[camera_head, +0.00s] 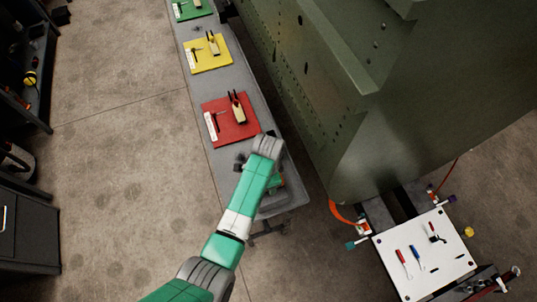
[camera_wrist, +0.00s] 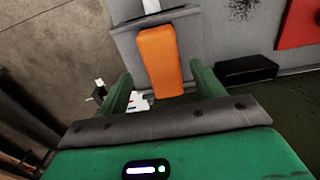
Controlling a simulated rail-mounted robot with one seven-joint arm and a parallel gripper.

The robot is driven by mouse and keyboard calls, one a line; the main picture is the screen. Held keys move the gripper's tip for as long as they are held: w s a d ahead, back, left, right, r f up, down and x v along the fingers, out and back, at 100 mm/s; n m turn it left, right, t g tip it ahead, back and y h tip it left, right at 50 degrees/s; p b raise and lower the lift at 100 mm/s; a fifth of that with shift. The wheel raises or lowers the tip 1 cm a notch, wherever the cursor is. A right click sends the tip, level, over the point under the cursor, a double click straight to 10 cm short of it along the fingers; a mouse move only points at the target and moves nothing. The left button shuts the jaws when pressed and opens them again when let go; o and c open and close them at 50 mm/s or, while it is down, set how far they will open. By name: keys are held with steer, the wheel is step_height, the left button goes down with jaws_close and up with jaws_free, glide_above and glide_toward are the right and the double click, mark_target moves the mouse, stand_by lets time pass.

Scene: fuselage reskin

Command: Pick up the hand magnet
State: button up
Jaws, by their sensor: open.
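My gripper (camera_wrist: 160,72) is open in the wrist view, one green finger on each side of the picture. An orange block (camera_wrist: 158,58) lies between the fingers in that view, on or against a grey plate with a white strip above it. It may be the hand magnet, but I cannot tell for sure. I see no finger clearly touching it. In the head view my arm reaches over the near end of the grey bench (camera_head: 213,78) and covers that spot, so the orange block is hidden there.
A red mat (camera_head: 220,128) with tools lies farther up the bench, then a yellow mat (camera_head: 197,62) and a green one (camera_head: 183,14). A black box (camera_wrist: 246,70) sits right of the fingers. The green fuselage (camera_head: 345,70) stands right of the bench. A white tool board (camera_head: 430,270) is lower right.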

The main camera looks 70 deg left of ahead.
steer(key=f, duration=0.4)
steer(key=shift+w+a+f, duration=0.15)
steer(key=shift+w+f, duration=0.05)
steer(key=c, duration=1.3)
steer(key=shift+r, duration=0.1)
steer(key=shift+c, duration=0.2)
steer(key=shift+r, duration=0.1)
steer(key=shift+r, duration=0.3)
steer(key=r, duration=0.2)
steer(key=shift+s+d+r, duration=0.2)
steer(key=shift+d+r, duration=0.15)
steer(key=shift+r, duration=0.05)
steer(key=s+d, duration=0.3)
steer(key=d, duration=0.3)
steer(key=s+d+r, duration=0.1)
steer(key=s+d, duration=0.3)
steer(key=d, duration=0.3)
steer(key=shift+s+r, duration=0.2)
steer(key=shift+s, duration=0.05)
steer(key=shift+d, duration=0.1)
